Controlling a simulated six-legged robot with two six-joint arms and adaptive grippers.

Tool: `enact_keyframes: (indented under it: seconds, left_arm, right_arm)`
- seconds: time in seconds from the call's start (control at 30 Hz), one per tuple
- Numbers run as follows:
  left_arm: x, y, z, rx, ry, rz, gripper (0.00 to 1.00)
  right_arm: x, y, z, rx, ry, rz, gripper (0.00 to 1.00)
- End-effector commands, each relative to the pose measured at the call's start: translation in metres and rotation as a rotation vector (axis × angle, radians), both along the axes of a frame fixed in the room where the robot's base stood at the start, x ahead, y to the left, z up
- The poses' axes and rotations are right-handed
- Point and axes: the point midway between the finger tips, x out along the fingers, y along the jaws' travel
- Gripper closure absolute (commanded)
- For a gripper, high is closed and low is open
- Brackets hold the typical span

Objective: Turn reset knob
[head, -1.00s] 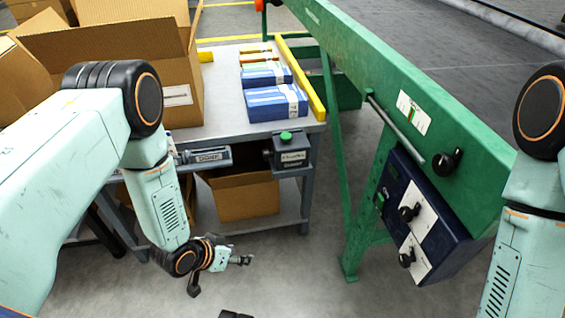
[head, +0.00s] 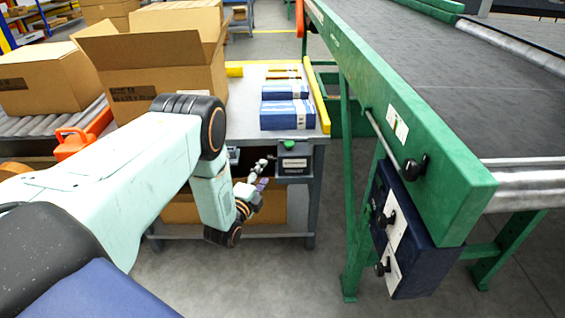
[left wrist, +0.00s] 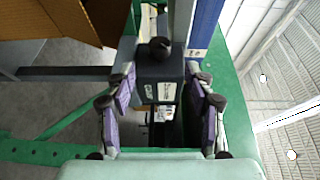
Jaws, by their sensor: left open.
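A dark control box (head: 294,162) with a pale label and a green button (head: 290,145) on top hangs at the front edge of the grey table. In the left wrist view the box (left wrist: 160,88) shows rotated, with a round black knob (left wrist: 158,50) on one side; I cannot tell if it is the reset knob. My left gripper (head: 263,176) is open and empty just left of the box in the head view. In the left wrist view its fingers (left wrist: 162,82) stand either side of the box, with no clear contact. My right gripper is out of view.
The green conveyor (head: 440,180) stands at right, with a black knob (head: 415,167) and a blue panel box (head: 425,265) bearing more black knobs. Open floor lies in front.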

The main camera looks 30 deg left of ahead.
Motion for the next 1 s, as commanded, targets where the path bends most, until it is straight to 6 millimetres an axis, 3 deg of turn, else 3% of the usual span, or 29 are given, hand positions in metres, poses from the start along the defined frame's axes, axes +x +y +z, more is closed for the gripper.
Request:
enact_keyframes:
  seconds: [0.27, 0.7, 1.0]
  left_arm:
    - [0.003, 0.010, 0.004, 0.142, -0.003, 0.006, 0.46]
    - [0.064, 0.015, 0.002, 0.139, -0.002, 0.002, 0.46]
    - [0.076, 0.014, 0.004, 0.138, 0.001, 0.001, 0.46]
  right_arm:
    - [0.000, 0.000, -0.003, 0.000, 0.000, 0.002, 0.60]
    - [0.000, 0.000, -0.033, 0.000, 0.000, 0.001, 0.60]
    - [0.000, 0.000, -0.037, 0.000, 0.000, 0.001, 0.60]
